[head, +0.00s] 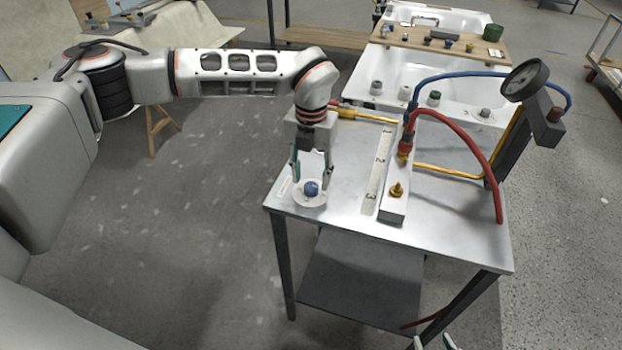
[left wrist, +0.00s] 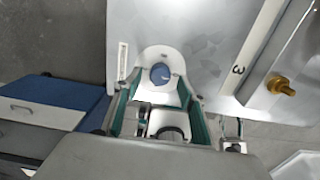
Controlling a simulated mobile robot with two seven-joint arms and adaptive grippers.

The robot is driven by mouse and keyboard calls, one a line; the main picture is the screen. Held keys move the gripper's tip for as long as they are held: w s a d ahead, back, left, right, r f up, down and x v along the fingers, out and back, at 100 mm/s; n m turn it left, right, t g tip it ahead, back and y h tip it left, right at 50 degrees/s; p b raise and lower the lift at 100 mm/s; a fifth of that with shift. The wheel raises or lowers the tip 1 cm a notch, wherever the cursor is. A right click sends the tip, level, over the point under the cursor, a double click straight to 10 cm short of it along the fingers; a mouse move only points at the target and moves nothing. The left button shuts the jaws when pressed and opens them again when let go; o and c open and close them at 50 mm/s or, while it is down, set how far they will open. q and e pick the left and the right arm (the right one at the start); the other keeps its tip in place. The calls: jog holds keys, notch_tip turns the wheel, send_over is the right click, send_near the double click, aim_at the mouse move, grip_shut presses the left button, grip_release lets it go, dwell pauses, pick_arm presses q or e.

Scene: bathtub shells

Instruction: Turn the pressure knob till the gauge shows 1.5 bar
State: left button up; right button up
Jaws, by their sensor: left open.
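The blue pressure knob (head: 311,188) sits on a pale round base at the near left corner of the metal table (head: 345,222). My left gripper (head: 311,180) is open, pointing down, with its teal fingers on either side of the knob. The left wrist view shows the knob (left wrist: 160,73) between the spread fingers; I cannot tell whether they touch it. The round dark gauge (head: 525,79) stands on a post at the table's right; its reading is too small to make out. Only the tips of my right gripper (head: 433,343) show at the bottom edge.
A pale block with a brass fitting (head: 397,190) lies right of the knob, beside a numbered strip (head: 379,172). Red (head: 478,150) and blue (head: 455,75) hoses and yellow pipes run behind. White tubs (head: 400,75) stand beyond.

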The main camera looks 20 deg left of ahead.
pick_arm(q)
jog(key=shift+f, duration=1)
jog(key=shift+c, duration=0.3)
jog(key=c, duration=1)
jog(key=shift+c, duration=0.2)
